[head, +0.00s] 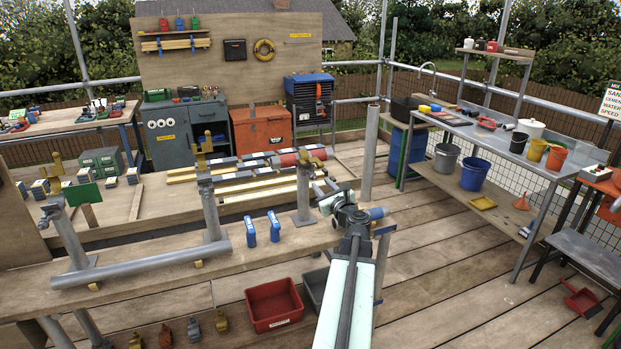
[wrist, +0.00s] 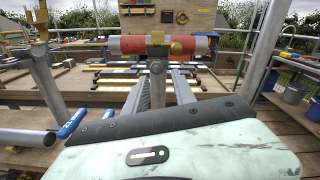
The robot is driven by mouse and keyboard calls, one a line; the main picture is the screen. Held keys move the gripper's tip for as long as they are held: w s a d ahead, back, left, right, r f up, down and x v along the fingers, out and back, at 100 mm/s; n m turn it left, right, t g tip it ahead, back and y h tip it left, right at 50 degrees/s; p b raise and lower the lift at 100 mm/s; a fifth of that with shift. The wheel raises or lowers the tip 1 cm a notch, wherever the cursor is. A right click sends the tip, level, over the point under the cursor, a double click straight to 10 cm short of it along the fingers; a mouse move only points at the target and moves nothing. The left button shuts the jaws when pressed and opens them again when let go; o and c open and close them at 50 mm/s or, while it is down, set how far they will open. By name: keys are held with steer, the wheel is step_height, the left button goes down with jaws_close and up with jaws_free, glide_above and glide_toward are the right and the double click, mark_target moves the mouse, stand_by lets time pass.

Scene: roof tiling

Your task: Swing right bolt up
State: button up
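In the wrist view a brown T-shaped fitting (wrist: 157,44) sits against a red and grey tube (wrist: 188,45), straight ahead of my gripper. Which piece is the right bolt I cannot tell for sure. My gripper (wrist: 158,72) has its two grey fingers apart, with nothing seen held between them. The fingertips are below and in front of the tube, not visibly touching it. In the head view my gripper (head: 321,190) is just right of the right post.
A middle post (head: 210,212) and a left post (head: 68,240) also carry brass fittings. A loose grey tube (head: 140,263) lies along the near plank. Two blue-handled items (head: 262,228) stand between it and the right post. A red bin (head: 273,304) is below.

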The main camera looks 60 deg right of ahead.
mark_target(314, 177)
steer(key=x, duration=0.7)
steer(key=shift+w+r, duration=0.35)
steer(key=shift+w, duration=0.15)
steer(key=shift+a, duration=0.1)
steer(key=shift+c, duration=0.3)
jaws_close()
stand_by(0.6)
